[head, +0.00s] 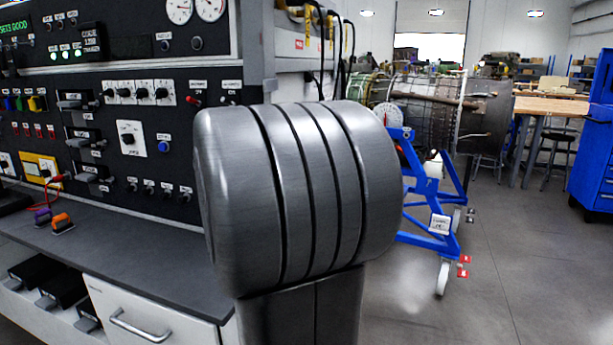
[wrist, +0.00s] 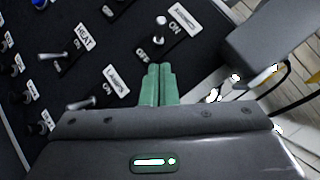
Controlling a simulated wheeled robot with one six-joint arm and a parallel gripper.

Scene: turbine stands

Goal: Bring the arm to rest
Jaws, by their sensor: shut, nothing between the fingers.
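My gripper (wrist: 158,86) shows in the wrist view, its two green fingers pressed together with nothing between them. Past the fingertips is the black control panel (wrist: 105,52), seen tilted, with toggle switches and ON and OFF labels. One toggle switch (wrist: 160,20) shows just beyond the fingertips; I cannot tell whether the fingers touch the panel. In the head view a large dark grey link of my own arm stands in the middle and hides part of the panel. My gripper does not show in that view.
In the head view a grey bench top (head: 130,262) runs below the panel, with orange and purple clips (head: 62,222) on it. A turbine engine (head: 430,105) rests on a blue wheeled stand (head: 428,240) behind. A blue cabinet (head: 592,150) is at right. The floor at right is clear.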

